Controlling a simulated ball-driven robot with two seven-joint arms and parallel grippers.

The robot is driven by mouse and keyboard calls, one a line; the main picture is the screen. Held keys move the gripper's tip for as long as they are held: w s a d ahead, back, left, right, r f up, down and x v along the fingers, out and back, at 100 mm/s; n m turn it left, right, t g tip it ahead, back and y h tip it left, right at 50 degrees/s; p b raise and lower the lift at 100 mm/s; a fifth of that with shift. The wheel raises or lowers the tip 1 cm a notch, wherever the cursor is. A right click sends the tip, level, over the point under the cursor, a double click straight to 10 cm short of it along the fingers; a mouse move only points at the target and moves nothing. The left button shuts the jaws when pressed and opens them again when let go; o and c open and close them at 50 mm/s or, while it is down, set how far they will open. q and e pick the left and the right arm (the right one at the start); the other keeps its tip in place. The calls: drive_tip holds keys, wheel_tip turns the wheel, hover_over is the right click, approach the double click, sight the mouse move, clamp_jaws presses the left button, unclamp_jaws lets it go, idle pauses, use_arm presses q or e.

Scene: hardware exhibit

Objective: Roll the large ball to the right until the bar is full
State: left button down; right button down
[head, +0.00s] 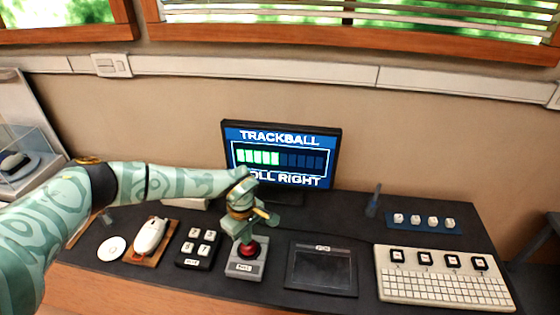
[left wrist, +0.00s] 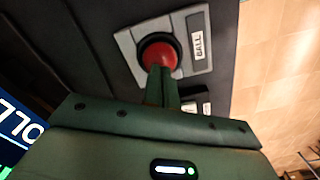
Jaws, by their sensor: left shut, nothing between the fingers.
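The large red ball (head: 248,251) sits in a grey base (head: 245,268) labelled BALL, near the front of the dark table. It also shows in the left wrist view (left wrist: 159,53). My left gripper (head: 247,239) points down at the ball from above, shut and empty. In the left wrist view its fingertips (left wrist: 160,72) overlap the ball's edge; I cannot tell for sure whether they touch it. The monitor (head: 279,141) behind reads TRACKBALL, with a green bar (head: 259,157) lit about halfway. My arm hides part of the screen's lower text. My right gripper is not in view.
A keypad (head: 199,247) and a white mouse (head: 151,235) stand left of the ball base, with a white disc (head: 111,248) further left. A dark touchpad (head: 321,268) lies to the right, then a white keyboard (head: 440,287). Several white keycaps (head: 416,219) sit behind.

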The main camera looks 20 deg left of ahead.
use_arm(q)
drive_tip(key=shift+w+d+f, duration=0.1)
drive_tip(key=shift+w+d, duration=0.05)
drive_tip(key=shift+d, duration=0.5)
drive_tip(key=shift+p, duration=0.3)
drive_tip(key=shift+r+p, duration=0.6)
drive_tip(key=shift+r, duration=0.15)
drive_tip(key=shift+a, duration=0.15)
drive_tip(key=shift+s+a, duration=0.25)
drive_tip(key=shift+a, duration=0.7)
drive_tip(key=shift+f, duration=0.75)
drive_tip(key=shift+w+d+r, duration=0.1)
drive_tip(key=shift+d, duration=0.2)
